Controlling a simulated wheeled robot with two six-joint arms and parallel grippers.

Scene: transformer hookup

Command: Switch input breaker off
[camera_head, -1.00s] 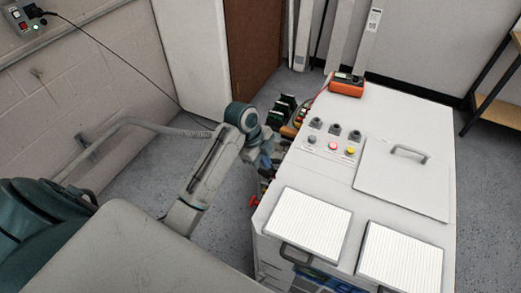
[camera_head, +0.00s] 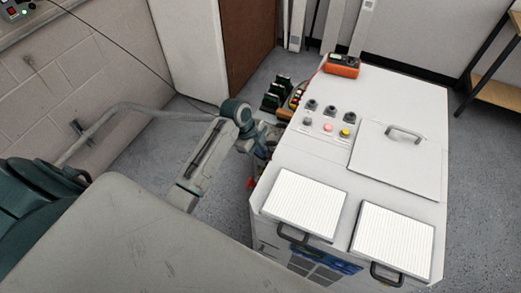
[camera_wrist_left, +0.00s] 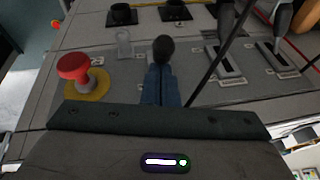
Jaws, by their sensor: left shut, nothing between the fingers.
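In the left wrist view, my left gripper (camera_wrist_left: 160,84) shows two blue fingers closed together with nothing between them. A black round knob (camera_wrist_left: 163,48) stands just beyond the fingertips; I cannot tell if they touch it. Slotted levers with dark handles (camera_wrist_left: 229,64) are on the same grey panel to the right. No readable label shows which one is the input breaker. A red mushroom button (camera_wrist_left: 74,67) on a yellow base is to the left. In the head view, my left gripper is at the left side of the white cabinet (camera_head: 400,100), mostly hidden by my wrist.
The cabinet top carries an orange meter (camera_head: 342,66), coloured push buttons (camera_head: 328,127), and a lid with a handle (camera_head: 398,160). Black connectors (camera_head: 276,95) stand at its back left side. A dark cable crosses the panel beside the knob. Floor is clear left of the cabinet.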

